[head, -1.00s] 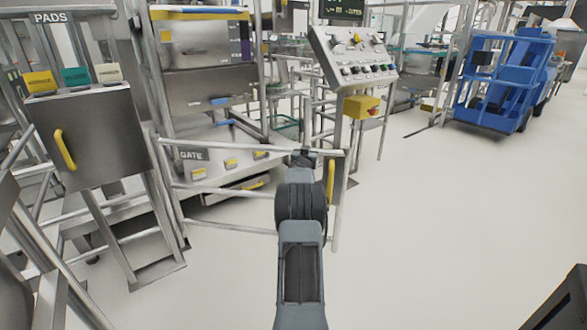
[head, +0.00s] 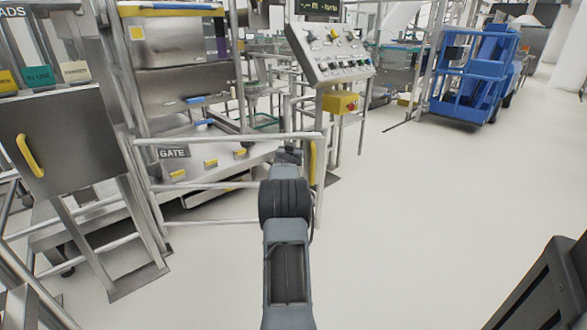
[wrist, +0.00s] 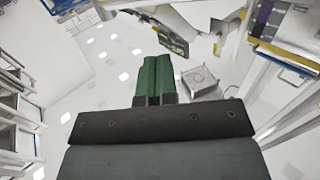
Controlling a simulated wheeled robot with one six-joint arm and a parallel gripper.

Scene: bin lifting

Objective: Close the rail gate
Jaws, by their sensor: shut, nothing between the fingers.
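The rail gate (head: 230,137) is a silvery tubular frame in the middle of the head view, running from a post at the left to a free end at the right. A yellow handle (head: 312,160) shows at its free end. A dark plate reading "GATE" (head: 173,152) shows behind the rails. My gripper (head: 288,155) is at the gate's right part, just left of the end upright. Whether it touches the gate cannot be told. Its green fingers (wrist: 155,65) are shut together and empty in the wrist view. My arm hides part of the lower rails.
A control console (head: 330,50) with a yellow box (head: 340,103) stands beyond the gate's free end. A steel cabinet (head: 65,145) on legs stands at the left. A blue cart (head: 470,85) is at the back right.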

